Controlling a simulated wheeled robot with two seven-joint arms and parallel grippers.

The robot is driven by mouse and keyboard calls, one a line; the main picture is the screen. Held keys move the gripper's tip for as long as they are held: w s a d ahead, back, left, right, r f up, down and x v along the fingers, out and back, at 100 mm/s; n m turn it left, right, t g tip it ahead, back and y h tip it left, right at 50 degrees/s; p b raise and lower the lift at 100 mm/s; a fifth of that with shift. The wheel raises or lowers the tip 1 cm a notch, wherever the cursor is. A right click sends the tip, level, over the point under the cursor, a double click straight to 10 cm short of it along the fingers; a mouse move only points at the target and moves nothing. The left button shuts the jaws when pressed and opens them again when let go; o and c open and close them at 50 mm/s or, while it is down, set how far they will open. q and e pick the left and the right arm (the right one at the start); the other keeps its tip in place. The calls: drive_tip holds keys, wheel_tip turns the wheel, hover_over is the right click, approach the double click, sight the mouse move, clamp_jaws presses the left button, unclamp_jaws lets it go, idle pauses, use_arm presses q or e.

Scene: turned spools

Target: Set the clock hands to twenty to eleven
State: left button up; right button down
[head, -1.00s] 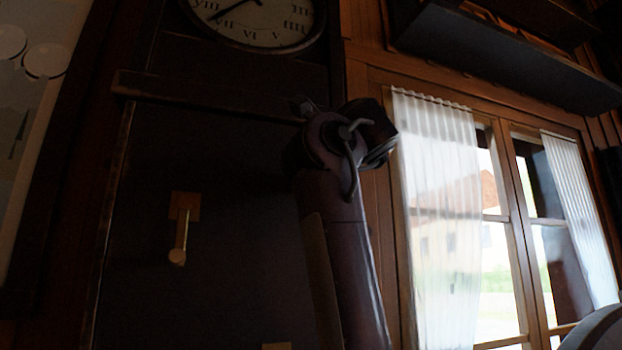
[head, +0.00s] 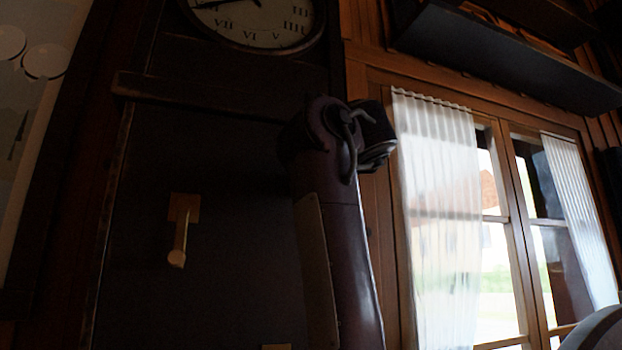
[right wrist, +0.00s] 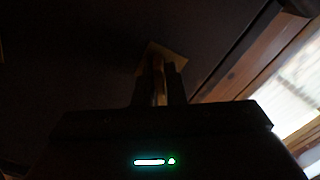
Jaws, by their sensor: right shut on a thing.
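The clock dial (head: 262,36) shows only its lower part at the top of the head view; its upper part is cut off. A dark clock hand (head: 212,6) points left to about VIII. Part of another dark hand shows at the top edge, its direction unclear. A brass crank (head: 179,240) hangs down from a square plate on the dark clock case, with no gripper on it. In the right wrist view my right gripper (right wrist: 160,88) is shut on a brass handle (right wrist: 157,64) in front of a square plate. My left gripper is not in view.
The edge of another brass plate (head: 277,347) shows at the bottom of the head view. My arm stands before the case's right side. A curtained window (head: 500,230) is to the right, and a dark shelf (head: 500,60) hangs above it.

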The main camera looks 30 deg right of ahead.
drive_tip(key=shift+s+r, duration=0.1)
drive_tip(key=shift+r, duration=0.05)
drive_tip(key=c, duration=1.5)
unclamp_jaws()
drive_tip(key=shift+c, duration=0.2)
drive_tip(key=shift+w, duration=0.2)
drive_tip(key=b+v, duration=0.5)
drive_tip(key=v, duration=0.2)
drive_tip(key=shift+s, duration=0.4)
drive_tip(key=shift+a, duration=0.1)
